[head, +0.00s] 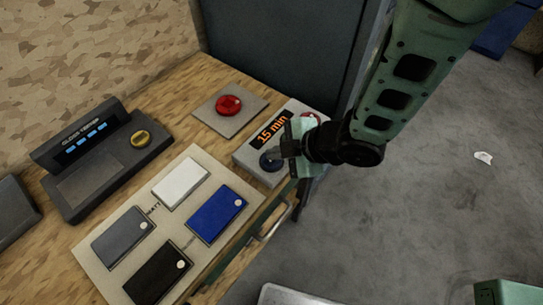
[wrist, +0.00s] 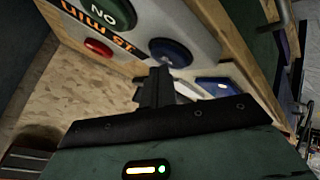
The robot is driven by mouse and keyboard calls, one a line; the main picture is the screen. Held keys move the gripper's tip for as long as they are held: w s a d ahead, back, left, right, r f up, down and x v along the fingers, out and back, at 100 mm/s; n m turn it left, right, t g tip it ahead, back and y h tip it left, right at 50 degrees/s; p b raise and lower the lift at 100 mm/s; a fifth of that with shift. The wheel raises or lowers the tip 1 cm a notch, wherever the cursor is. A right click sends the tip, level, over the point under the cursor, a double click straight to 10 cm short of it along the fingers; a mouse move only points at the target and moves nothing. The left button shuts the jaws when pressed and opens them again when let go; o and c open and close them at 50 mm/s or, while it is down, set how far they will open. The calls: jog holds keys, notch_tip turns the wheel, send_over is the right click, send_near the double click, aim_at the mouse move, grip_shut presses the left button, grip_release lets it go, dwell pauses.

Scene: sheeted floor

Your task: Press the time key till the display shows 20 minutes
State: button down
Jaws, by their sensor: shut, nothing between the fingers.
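A grey timer box (head: 245,158) lies on the wooden bench, with an orange display (head: 272,130) reading "15 min". A round dark blue key (head: 270,161) is at its near end and also shows in the wrist view (wrist: 171,50).
A red button (head: 229,104) on a square plate sits behind the box. A pale panel (head: 205,160) with white, blue, grey and black tiles lies to the left. A dark console (head: 100,165) with a yellow knob stands farther left. Grey floor (head: 420,210) is open at right.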

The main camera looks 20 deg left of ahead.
aim_at(276, 162)
jog(key=shift+r, duration=0.45)
jog(key=shift+r+p, duration=1.9)
jog(key=shift+r, duration=0.65)
jog(key=shift+f, duration=0.1)
